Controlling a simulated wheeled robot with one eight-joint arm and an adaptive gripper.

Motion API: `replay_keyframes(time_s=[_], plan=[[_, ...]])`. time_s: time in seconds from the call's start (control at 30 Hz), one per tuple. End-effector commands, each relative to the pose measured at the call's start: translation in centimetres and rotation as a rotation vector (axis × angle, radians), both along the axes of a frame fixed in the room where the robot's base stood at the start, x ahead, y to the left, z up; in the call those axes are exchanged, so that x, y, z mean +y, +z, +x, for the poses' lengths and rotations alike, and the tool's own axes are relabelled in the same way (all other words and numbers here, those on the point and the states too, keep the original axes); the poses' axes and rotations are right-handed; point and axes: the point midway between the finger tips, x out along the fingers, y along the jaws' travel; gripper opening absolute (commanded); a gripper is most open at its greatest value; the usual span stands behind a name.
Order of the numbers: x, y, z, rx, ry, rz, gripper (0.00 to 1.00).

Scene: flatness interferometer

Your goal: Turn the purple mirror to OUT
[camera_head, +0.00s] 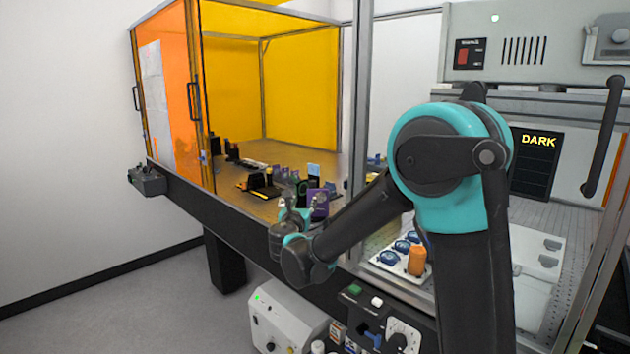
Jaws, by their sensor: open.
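A purple plate-like piece (317,197), which looks like the purple mirror, stands upright near the front edge of the optical table. My gripper (297,202) is just left of it and in front of it, with its fingers up. The fingers are open, and nothing shows held between them. The gripper overlaps the lower left of the purple piece in this view, so I cannot tell whether they touch. The mirror's base and any OUT marking are hidden or too small to read.
The brown optical table (240,155) carries several small dark mounts behind the gripper. An orange-yellow enclosure (232,85) surrounds it, with a grey post (358,100) near my arm. A white tray (400,262) holds blue round parts and an orange piece. A display (537,160) reads DARK.

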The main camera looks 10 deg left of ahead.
Motion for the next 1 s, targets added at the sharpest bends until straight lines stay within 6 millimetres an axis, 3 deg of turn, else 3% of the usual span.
replay_keyframes(time_s=[0.27,0.8,1.0], plan=[[-0.2,0.0,2.4,0.000,-0.002,0.001,0.44],[-0.5,0.0,13.0,0.001,-0.002,0.001,0.44],[-0.6,0.0,15.9,0.001,-0.001,0.001,0.44]])
